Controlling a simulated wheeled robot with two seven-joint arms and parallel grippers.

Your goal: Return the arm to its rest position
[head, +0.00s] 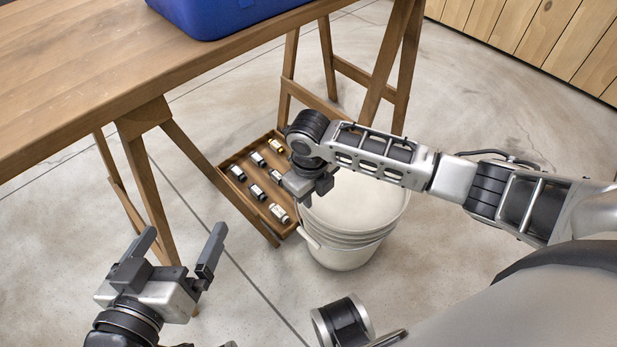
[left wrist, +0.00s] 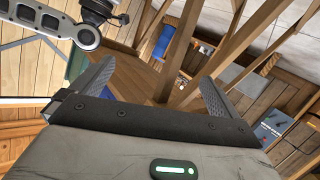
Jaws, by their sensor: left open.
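My left gripper (head: 184,238) is at the lower left of the head view, in front of the wooden table, its two fingers spread wide with nothing between them. It also shows in the left wrist view (left wrist: 156,82), open and empty. My right arm reaches in from the right of the head view. Its gripper (head: 312,188) hangs between the tray and the white bucket (head: 345,240), at the bucket's left rim. Its fingertips are mostly hidden, so I cannot tell if they are apart or hold anything. Part of the right arm shows at the top left of the left wrist view.
A wooden table (head: 90,75) on trestle legs fills the upper left, with a blue container (head: 215,15) on it. A wooden tray (head: 262,228) with several small cylindrical items stands low beside the bucket. Concrete floor is open at the right and bottom left.

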